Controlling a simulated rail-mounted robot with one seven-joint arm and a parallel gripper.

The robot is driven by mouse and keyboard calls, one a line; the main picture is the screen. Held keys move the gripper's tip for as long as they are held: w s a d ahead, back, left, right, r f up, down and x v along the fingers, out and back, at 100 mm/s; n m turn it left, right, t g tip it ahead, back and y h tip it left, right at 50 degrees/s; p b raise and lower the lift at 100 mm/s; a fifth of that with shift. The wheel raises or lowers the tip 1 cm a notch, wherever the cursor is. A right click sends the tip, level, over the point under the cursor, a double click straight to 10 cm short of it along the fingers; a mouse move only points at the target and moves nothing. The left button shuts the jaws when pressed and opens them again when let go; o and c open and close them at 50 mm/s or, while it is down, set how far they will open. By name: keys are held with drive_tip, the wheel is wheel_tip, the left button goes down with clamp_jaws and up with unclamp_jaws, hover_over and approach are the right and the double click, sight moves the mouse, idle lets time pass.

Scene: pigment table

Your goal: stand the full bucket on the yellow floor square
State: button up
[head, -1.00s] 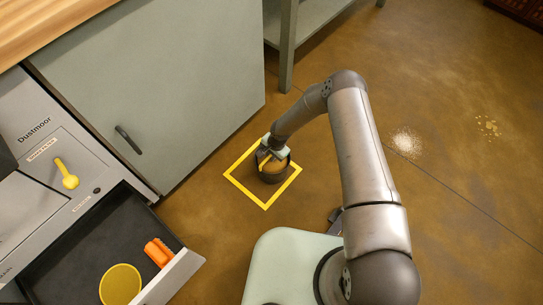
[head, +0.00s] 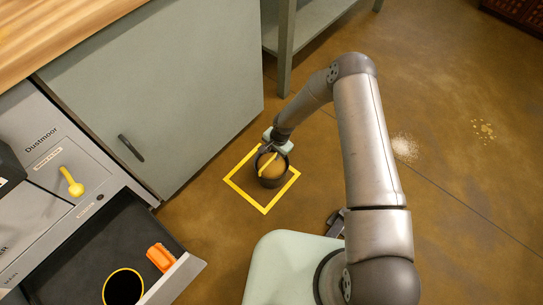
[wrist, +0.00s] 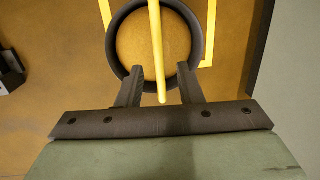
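The full bucket (head: 272,182) is dark, round and filled with tan material. It stands upright on the floor inside the yellow floor square (head: 242,198), clear of the outline's front corner. In the wrist view the bucket (wrist: 203,45) shows from above, with its yellow handle bar (wrist: 156,45) across the top. My gripper (wrist: 161,75) is open at the bucket's near rim, its two fingers apart. The bar's end lies between them with gaps on both sides. Whether the fingertips touch the rim is unclear. In the head view my gripper (head: 270,146) is at the bucket's far side.
A grey-green cabinet (head: 160,90) stands left of the square. An open drawer (head: 85,250) at lower left holds an orange object (head: 160,257) and a dark disc with a yellow rim (head: 123,287). Pale powder (head: 404,148) lies on the floor to the right, where there is free room.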

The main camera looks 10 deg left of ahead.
drive_tip(key=shift+d+r+p, duration=0.15)
drive_tip(key=shift+d+r, duration=0.05)
drive_tip(key=shift+r, duration=0.8)
drive_tip(key=shift+d+r+p, duration=0.15)
drive_tip(key=shift+d+r, duration=0.05)
drive_tip(key=shift+r, duration=0.8)
drive_tip(key=d+r+n+h, duration=0.1)
drive_tip(key=d+r, duration=0.4)
drive_tip(key=r, duration=0.3)
drive_tip(key=s+d+r+n+h, duration=0.1)
drive_tip(key=d+r, duration=0.4)
drive_tip(key=r, duration=0.3)
drive_tip(key=d+r+n+h, duration=0.1)
drive_tip(key=d+r, duration=0.4)
drive_tip(key=r, duration=0.3)
drive_tip(key=s+d+r+n, duration=0.1)
drive_tip(key=s+d+r, duration=0.6)
drive_tip(key=s+r, duration=0.4)
drive_tip(key=s+d+r+n, duration=0.1)
drive_tip(key=s+r, duration=0.2)
drive_tip(key=s, duration=0.3)
drive_tip(key=s+d+r+y, duration=0.1)
drive_tip(key=s+r, duration=0.2)
drive_tip(key=s, duration=0.2)
drive_tip(key=shift+s+d+n, duration=0.4)
